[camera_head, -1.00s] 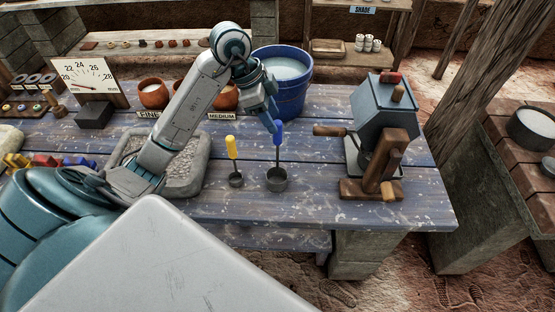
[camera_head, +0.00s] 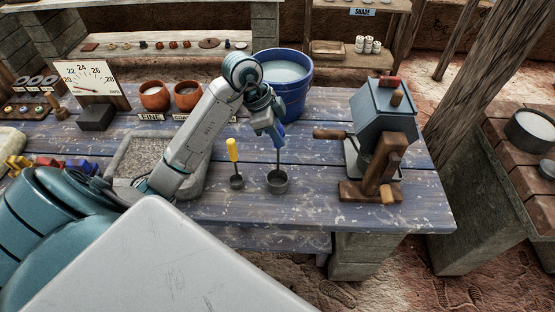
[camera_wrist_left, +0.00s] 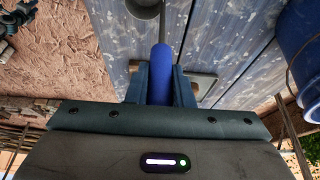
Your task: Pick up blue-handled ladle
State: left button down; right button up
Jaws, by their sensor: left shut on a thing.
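The blue-handled ladle (camera_head: 277,181) stands upright on the blue plank table (camera_head: 320,205), with its dark cup at the bottom. My left gripper (camera_head: 277,142) is around the top of its blue handle and shut on it. In the left wrist view the blue handle (camera_wrist_left: 161,75) lies between the two fingers, and the grey cup shows at the top edge. In the head view the gripper hides most of the handle. A yellow-handled ladle (camera_head: 233,152) stands just left of it. My right gripper is not in view.
A blue bucket (camera_head: 291,101) of pale liquid stands behind the gripper. A grey box with a wooden crank and base (camera_head: 372,190) stands to the right. A stone trough (camera_head: 128,160), clay bowls (camera_head: 155,96) and a dial board (camera_head: 88,78) are to the left. The front table strip is clear.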

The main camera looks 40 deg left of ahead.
pick_arm(q)
jog(key=shift+r, duration=0.1)
jog(key=shift+r, duration=0.6)
jog(key=shift+r+b, duration=0.3)
jog(key=shift+r, duration=0.35)
notch_tip(320, 180, up, 8)
jog(key=p, duration=0.7)
jog(key=shift+f+p, duration=0.25)
jog(key=shift+p, duration=0.15)
jog(key=shift+f, duration=0.1)
jog(key=c, duration=1.8)
grip_release()
jog(key=shift+c, duration=0.2)
jog(key=c, duration=0.3)
